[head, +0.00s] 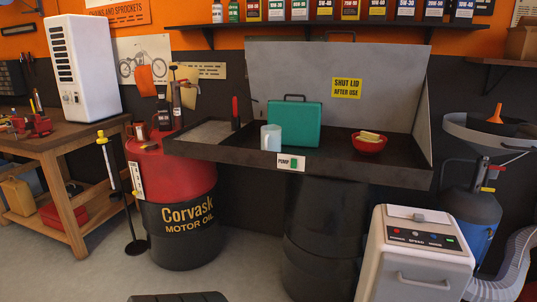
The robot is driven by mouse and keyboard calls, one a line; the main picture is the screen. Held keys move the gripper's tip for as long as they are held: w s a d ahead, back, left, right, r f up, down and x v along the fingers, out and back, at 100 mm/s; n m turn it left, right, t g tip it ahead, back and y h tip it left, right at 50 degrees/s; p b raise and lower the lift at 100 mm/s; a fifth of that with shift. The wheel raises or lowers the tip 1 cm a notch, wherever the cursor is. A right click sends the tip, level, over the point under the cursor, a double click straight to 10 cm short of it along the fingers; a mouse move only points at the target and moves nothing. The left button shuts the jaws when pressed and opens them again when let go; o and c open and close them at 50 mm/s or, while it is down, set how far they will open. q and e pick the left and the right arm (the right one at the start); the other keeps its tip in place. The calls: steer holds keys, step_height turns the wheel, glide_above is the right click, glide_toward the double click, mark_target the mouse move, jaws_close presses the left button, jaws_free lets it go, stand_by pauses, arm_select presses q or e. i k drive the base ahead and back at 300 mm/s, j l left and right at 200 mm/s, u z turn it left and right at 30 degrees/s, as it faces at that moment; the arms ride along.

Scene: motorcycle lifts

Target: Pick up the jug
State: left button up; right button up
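A pale blue vessel with a side handle (271,138), the most jug-like thing here, stands upright near the front edge of a dark shallow tray (219,151). It is small in the picture, so I cannot tell a jug from a mug. A teal case (296,124) stands just behind and to the right of it. Neither of my grippers is in view.
The tray's grey lid (390,75) stands raised. A red bowl (369,143) with yellowish pieces is in its right part. A red and black oil drum (178,210), a grey cabinet (416,255) and a wooden bench (65,140) stand around. Open floor (235,265) shows in front.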

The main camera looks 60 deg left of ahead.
mark_target(271, 135)
steer(key=u, duration=2.1)
steer(key=z, duration=1.45)
steer(key=u, duration=1.45)
steer(key=z, duration=0.15)
